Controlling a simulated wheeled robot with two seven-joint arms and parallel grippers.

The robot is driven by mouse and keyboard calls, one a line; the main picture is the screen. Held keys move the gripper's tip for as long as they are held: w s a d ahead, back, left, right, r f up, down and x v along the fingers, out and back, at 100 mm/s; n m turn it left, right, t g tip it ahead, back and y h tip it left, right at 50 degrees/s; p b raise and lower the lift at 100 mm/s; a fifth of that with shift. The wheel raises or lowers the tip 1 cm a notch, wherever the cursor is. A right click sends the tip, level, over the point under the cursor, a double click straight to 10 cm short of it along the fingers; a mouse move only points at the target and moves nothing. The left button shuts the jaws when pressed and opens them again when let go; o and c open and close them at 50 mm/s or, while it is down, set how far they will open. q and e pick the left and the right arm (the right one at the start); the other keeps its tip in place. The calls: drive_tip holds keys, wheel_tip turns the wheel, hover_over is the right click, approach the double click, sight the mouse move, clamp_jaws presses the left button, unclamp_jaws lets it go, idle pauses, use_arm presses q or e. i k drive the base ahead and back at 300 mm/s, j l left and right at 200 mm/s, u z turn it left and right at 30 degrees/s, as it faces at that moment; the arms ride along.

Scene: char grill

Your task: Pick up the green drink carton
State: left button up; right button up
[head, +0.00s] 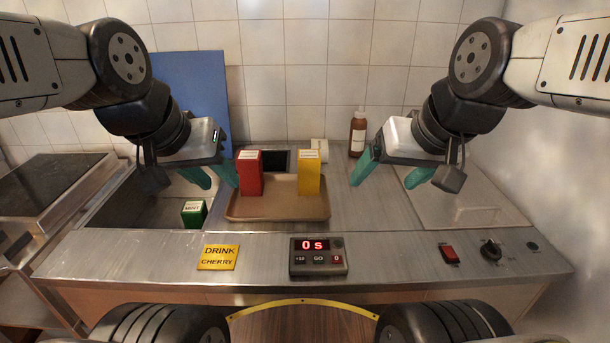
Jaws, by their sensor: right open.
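The green drink carton (194,214), with a pale label on top, is in the sunken steel bay at the left, beside the tray. My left gripper (220,184) is above and beyond it in the picture, near the red carton; its teal fingers are apart with nothing seen between them. My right gripper (383,184) is open and empty over the counter, right of the tray. A red carton (249,175) and a yellow carton (309,174) stand upright on the brown tray (280,211).
A yellow sign (218,257) reads "DRINK CHERRY". A timer box (318,257) shows "0 s". A brown bottle (357,134) stands at the back. A blue board (192,85) leans on the wall. A red switch (449,254) and black knob (491,250) are front right.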

sight(193, 212)
drive_tip(key=j+u, duration=0.4)
drive_tip(key=i+j+u, duration=0.1)
drive_tip(key=j+u, duration=0.3)
drive_tip(key=i+j+u, duration=0.1)
drive_tip(key=j+u, duration=0.15)
drive_tip(key=u, duration=0.2)
